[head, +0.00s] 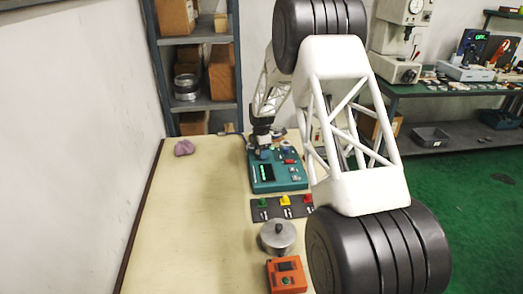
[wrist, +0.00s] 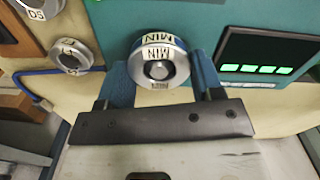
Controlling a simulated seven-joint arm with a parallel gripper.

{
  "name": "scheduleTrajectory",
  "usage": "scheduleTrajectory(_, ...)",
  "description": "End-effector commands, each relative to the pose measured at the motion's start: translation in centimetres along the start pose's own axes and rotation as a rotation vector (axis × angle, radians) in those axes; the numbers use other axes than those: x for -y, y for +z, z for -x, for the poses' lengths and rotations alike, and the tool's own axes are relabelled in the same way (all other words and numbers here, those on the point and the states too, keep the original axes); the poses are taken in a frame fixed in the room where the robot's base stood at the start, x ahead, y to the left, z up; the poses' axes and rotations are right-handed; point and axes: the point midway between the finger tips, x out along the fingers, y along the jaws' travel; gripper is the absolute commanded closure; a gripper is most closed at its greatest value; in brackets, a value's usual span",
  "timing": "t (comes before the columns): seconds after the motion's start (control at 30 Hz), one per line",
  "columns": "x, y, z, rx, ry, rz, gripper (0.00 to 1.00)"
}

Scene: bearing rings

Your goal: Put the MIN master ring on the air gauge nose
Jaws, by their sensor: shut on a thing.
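The MIN master ring (wrist: 178,57) is a metal ring with MIN labels, between the two blue fingers of my gripper (wrist: 163,72) in the wrist view. My gripper is shut on it. A round grey piece shows in the ring's middle; I cannot tell whether this is the gauge nose or how far the ring is over it. The teal air gauge (wrist: 115,20) lies just beyond the ring, with a dark display (wrist: 265,55) showing green blocks. In the head view my gripper (head: 263,152) is small over the back of the teal gauge (head: 290,180), and the ring cannot be made out.
Two other labelled rings (wrist: 70,57) (wrist: 38,6) lie at the left in the wrist view, near a blue cable (wrist: 35,73). On the bench are a dark mat (head: 272,214) with coloured tags, a knobbed metal disc (head: 278,238) and an orange box (head: 287,276). The bench's left side is mostly clear.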

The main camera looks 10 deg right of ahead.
Motion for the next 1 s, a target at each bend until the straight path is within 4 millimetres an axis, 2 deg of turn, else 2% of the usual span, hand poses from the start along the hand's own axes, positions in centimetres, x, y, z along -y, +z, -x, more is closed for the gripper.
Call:
scheduleTrajectory(0.8, -0.03, 0.0, -0.07, 0.0, 0.001, 0.0, 0.71)
scheduleTrajectory(0.83, -0.03, 0.0, -0.08, 0.0, 0.001, 0.0, 0.38)
scheduleTrajectory(1.0, -0.02, 0.0, -0.1, 0.0, 0.0, 0.0, 0.12)
